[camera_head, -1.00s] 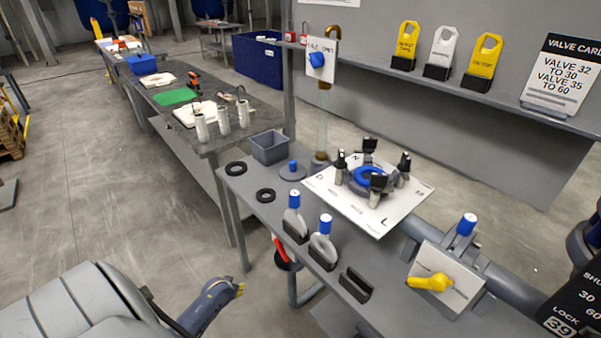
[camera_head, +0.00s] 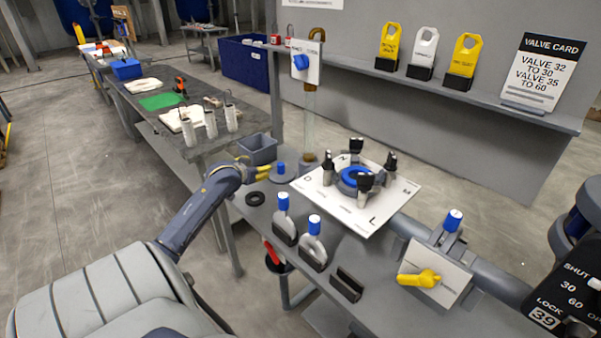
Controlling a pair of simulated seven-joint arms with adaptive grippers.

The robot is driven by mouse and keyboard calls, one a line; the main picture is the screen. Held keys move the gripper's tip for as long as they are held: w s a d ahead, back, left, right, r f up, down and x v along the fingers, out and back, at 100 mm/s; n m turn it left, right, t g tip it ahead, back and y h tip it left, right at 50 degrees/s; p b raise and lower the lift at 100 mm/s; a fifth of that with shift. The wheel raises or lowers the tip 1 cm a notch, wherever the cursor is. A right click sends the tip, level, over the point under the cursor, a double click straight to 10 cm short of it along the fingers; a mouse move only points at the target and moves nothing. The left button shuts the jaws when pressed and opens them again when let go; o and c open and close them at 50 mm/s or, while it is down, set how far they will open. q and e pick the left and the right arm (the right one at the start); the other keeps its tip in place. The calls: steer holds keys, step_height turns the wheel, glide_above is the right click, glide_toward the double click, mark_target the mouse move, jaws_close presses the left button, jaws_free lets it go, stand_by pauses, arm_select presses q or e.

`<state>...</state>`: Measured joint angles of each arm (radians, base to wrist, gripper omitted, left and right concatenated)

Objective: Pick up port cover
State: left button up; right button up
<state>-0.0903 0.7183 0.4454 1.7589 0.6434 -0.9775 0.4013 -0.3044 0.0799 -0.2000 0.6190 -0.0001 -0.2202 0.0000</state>
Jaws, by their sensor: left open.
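The port cover, apparently the round grey disc with a blue knob (camera_head: 281,174), lies flat near the far left corner of the grey bench. My left gripper (camera_head: 264,171) has yellow fingers, is open, and is just left of the disc, close to its blue knob. Whether the fingers touch the disc cannot be told. My left arm reaches in from the lower left. My right gripper is not in view.
A black ring (camera_head: 255,198) lies just in front of the gripper, and a grey bin (camera_head: 257,149) stands behind it. Two blue-capped holders (camera_head: 284,218) stand nearer. A white plate (camera_head: 394,202) with black-topped clamps around a blue ring is to the right.

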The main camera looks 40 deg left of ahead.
arm_select(q)
steer(key=w+d+f+m, duration=0.1)
steer(key=w+d+m, duration=0.1)
steer(key=d, duration=0.1)
glide_toward(280, 166)
steer(key=shift+h, duration=0.4)
steer(key=x, duration=0.5)
steer(key=shift+a+r, duration=0.2)
steer(key=shift+a, duration=0.05)
steer(key=shift+x, duration=0.8)
steer(key=shift+f, duration=0.1)
steer(key=shift+x, duration=2.5)
steer(key=shift+c, duration=0.3)
jaws_close()
